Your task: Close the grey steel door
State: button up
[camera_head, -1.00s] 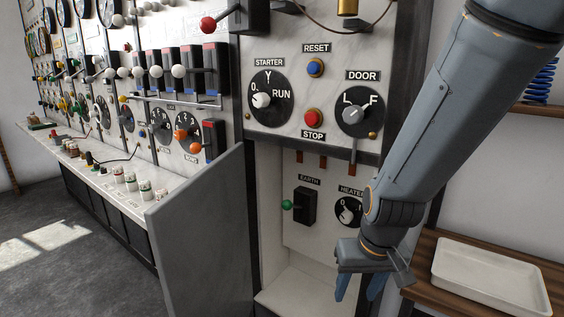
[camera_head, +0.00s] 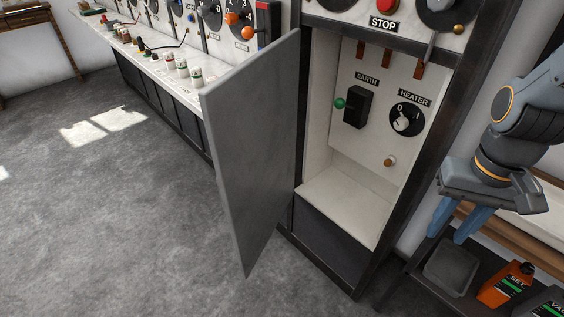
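The grey steel door (camera_head: 252,148) stands wide open, hinged at the left side of the cabinet (camera_head: 335,245) and jutting out toward the camera. The open compartment behind it shows a switch marked EARTH (camera_head: 356,107) with a green knob, a dial marked HEATER (camera_head: 406,120) and a bare white floor. My gripper (camera_head: 459,223) hangs at the right, outside the cabinet's right post and apart from the door. Its two blue fingers point down with a gap between them and nothing visible in it.
A low shelf at the bottom right holds a grey tray (camera_head: 451,268) and an orange container (camera_head: 505,284) below my gripper. A long control bench (camera_head: 170,75) runs behind the door at the left. The grey floor (camera_head: 110,210) left of the door is clear.

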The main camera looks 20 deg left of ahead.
aim_at(249, 113)
jog(key=z, duration=2.95)
jog(key=k, duration=2.5)
jog(key=u, duration=1.95)
